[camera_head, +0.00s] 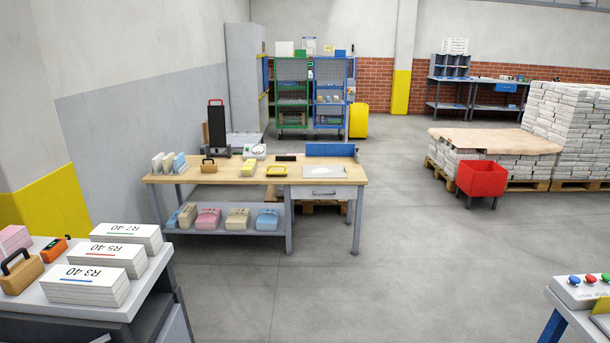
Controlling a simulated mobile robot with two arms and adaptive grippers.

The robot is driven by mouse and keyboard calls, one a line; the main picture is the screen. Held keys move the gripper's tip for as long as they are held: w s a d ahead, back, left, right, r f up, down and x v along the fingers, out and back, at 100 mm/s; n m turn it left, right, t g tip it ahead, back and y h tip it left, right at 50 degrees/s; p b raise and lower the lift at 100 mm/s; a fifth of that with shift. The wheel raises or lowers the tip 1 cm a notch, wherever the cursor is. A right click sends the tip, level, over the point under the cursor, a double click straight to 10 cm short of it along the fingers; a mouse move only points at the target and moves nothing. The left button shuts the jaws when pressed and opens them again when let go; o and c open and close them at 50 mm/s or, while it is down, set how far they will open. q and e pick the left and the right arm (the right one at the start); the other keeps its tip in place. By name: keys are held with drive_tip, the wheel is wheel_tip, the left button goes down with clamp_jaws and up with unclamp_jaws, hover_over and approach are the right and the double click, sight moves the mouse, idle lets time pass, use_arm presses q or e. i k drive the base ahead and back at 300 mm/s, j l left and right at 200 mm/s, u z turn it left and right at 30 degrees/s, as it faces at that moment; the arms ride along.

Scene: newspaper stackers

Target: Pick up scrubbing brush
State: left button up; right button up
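No item in view can be told for certain as the scrubbing brush. A wooden block with a dark arched handle (21,271) lies on the near left table and may be a brush. A similar smaller wooden block with a handle (208,166) sits on the wooden workbench (225,176) farther back. A yellow item with a dark part (276,171) lies near the middle of that bench; its kind is too small to tell. Neither of my grippers is in view.
The near left table (60,318) holds paper stacks (92,285) and an orange device (54,250). A button panel (582,290) stands at right. A red bin (482,180) stands before stacked pallets (530,165). The grey floor (400,270) between is clear.

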sight(269, 173)
drive_tip(key=i, duration=2.45)
